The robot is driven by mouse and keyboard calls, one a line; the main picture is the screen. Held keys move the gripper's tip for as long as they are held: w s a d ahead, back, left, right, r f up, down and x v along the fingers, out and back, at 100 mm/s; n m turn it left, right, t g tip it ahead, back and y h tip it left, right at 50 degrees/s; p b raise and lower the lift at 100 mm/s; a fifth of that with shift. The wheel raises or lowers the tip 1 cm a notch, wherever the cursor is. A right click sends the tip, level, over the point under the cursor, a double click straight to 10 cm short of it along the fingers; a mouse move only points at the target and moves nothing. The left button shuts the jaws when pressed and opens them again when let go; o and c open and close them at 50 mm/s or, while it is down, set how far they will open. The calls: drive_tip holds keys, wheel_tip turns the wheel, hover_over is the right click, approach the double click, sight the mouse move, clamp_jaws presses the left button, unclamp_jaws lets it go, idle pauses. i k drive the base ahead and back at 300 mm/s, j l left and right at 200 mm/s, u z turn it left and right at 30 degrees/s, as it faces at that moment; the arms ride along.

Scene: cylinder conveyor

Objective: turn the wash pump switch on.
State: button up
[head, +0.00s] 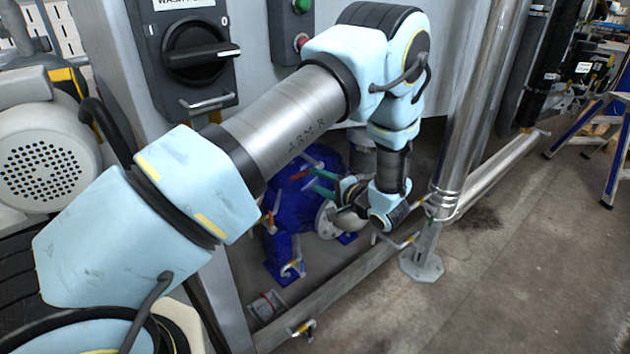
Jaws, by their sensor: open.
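The wash pump switch (196,50) is a black rotary knob on a dark box on the grey cabinet, at the upper left of the head view. Its label plate above is cut off by the top edge and partly reads "WASH". The knob's handle lies about level, with its narrow end to the right. My gripper (320,180) is low in the middle of the view, in front of a blue pump. It is open, well below and to the right of the switch and apart from it. Its fingers are small and hard to make out against the pump.
A green button (303,5) and a red button (301,41) sit right of the switch. The blue pump (295,192) stands under the cabinet. A steel pipe (472,100) rises on the right. A motor (48,155) is at left. Open floor (530,240) lies at right.

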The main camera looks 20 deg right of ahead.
sight(195, 51)
drive_tip(key=k+l, duration=0.2)
drive_tip(key=k, duration=0.3)
drive_tip(key=k+l, duration=0.2)
drive_tip(key=k, duration=0.25)
